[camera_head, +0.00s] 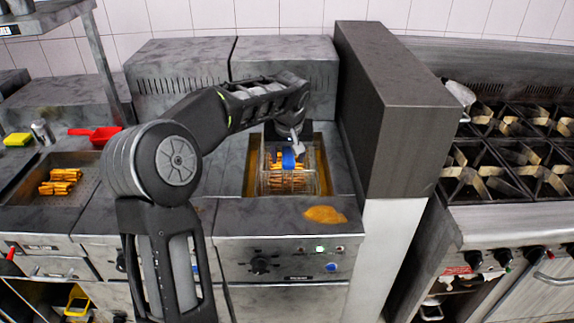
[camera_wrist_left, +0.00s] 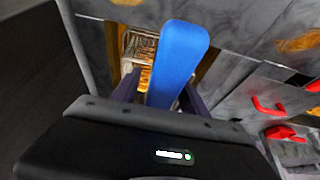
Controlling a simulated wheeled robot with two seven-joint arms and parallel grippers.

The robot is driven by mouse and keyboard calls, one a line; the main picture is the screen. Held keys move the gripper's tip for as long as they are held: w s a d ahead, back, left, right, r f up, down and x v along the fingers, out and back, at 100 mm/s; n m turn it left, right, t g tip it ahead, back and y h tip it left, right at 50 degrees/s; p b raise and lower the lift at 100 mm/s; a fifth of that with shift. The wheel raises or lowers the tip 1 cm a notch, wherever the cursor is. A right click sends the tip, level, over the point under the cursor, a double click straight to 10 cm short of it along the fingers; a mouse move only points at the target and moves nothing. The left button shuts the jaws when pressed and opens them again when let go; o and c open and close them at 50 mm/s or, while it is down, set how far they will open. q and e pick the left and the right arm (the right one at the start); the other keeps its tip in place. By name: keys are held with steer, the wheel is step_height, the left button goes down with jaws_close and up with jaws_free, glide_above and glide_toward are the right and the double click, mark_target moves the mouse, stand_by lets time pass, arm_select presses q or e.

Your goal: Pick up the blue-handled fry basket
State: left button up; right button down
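The fry basket (camera_head: 290,182) is a wire basket with fries in it, sitting in the right fryer well. Its blue handle (camera_head: 288,159) stands up at the back of the basket, under my left gripper (camera_head: 291,143). In the left wrist view the blue handle (camera_wrist_left: 178,62) comes up large between the two dark fingers of my left gripper (camera_wrist_left: 160,90). A small gap shows between the left finger and the handle, so the gripper looks open around it. Part of the basket (camera_wrist_left: 138,48) shows beyond. My right gripper is not in view.
A tall grey partition (camera_head: 395,120) stands close to the right of the fryer, with a burner stove (camera_head: 505,150) beyond. Fries (camera_head: 60,180) lie in a tray at left, near a red scoop (camera_head: 97,136). An orange stain (camera_head: 325,214) marks the fryer front.

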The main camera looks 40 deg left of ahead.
arm_select(q)
jaws_close()
stand_by(0.3)
stand_by(0.8)
steer(key=shift+r, duration=0.1)
